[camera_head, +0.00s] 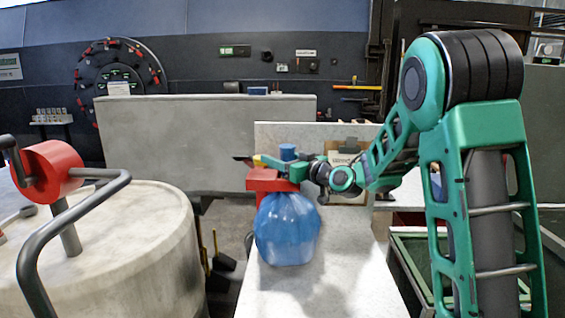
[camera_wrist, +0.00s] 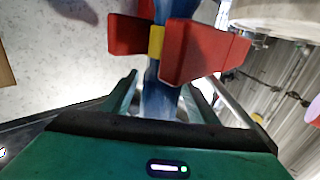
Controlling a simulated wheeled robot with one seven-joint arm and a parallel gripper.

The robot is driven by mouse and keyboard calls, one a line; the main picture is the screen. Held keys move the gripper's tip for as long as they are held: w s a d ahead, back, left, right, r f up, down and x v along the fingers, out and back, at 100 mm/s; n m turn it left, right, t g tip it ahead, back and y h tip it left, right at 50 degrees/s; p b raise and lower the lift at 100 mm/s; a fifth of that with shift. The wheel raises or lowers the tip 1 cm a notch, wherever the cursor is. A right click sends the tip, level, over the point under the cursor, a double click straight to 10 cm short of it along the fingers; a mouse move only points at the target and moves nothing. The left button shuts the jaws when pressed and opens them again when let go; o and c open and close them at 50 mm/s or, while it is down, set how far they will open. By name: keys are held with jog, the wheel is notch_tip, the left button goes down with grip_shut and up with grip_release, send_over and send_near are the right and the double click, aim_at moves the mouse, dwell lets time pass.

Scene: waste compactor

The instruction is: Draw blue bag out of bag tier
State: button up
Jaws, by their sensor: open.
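A translucent blue bag (camera_head: 287,232) hangs below the red bag tier (camera_head: 268,180) at the pale counter in the head view. The bag's blue neck (camera_head: 287,152) sticks up above the tier. In the wrist view the red tier (camera_wrist: 205,52) has two red blocks with a yellow piece between them, and the blue bag neck (camera_wrist: 158,102) runs through it. My gripper (camera_head: 276,166) is at the tier from the right. In the wrist view its open fingers (camera_wrist: 160,85) stand on either side of the neck; contact cannot be told. The bag's lower part is hidden there.
A large pale drum (camera_head: 130,255) with a red-hubbed handle (camera_head: 52,170) stands at left. The pale counter (camera_head: 300,295) is bare in front of the bag. A clipboard (camera_head: 345,158) stands behind my arm. A green-framed bin (camera_head: 405,262) is at right.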

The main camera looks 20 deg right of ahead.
grip_shut()
jog(key=shift+w+r, duration=0.1)
jog(key=shift+r, duration=0.25)
dwell(0.3)
jog(key=shift+d, duration=0.1)
jog(key=s+d, duration=0.4)
jog(key=d, duration=0.8)
dwell(1.7)
jog(key=shift+f, duration=0.3)
dwell(0.7)
grip_release()
jog(key=shift+d+f, duration=0.1)
jog(key=shift+f, duration=0.05)
